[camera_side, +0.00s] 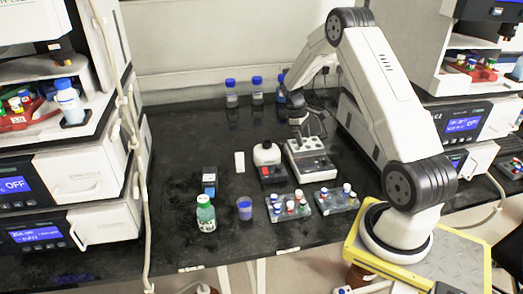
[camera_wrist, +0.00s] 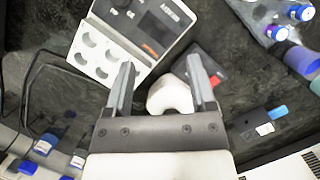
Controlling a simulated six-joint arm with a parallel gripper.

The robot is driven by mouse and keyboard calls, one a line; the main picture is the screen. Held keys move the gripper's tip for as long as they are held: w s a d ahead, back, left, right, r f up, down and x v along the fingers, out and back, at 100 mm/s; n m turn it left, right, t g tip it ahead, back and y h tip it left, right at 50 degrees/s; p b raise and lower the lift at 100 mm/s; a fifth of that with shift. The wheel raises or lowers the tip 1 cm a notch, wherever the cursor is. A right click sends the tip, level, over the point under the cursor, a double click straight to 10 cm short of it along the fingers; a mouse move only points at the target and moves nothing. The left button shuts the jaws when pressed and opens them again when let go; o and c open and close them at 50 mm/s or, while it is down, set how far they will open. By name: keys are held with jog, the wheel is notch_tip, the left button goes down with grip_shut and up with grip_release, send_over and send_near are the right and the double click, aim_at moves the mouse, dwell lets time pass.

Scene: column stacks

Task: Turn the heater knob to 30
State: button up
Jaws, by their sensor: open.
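The heater (camera_side: 310,160) is a white and dark-grey box with a pale block of round wells on top, right of centre on the bench in the side view. In the wrist view the heater (camera_wrist: 142,28) lies at the upper left, with a dark screen showing orange marks. Small dark round shapes sit on its panel near the top edge; I cannot tell which is the knob, nor read its setting. My gripper (camera_wrist: 160,62) is open and empty, its left finger overlapping the heater's edge in the picture. In the side view my gripper (camera_side: 298,120) hangs over the heater's rear.
A white-topped mixer (camera_side: 268,160) stands left of the heater; its top (camera_wrist: 170,96) shows between my fingers. Tube racks (camera_side: 290,207), a green bottle (camera_side: 206,213) and a blue cup (camera_side: 245,208) stand in front. Blue-capped bottles (camera_side: 231,93) stand behind.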

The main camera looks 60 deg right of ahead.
jog(key=g, duration=0.1)
send_near(324, 158)
jog(key=shift+x, duration=0.8)
jog(key=shift+d, duration=0.1)
jog(key=shift+x, duration=3.9)
grip_shut()
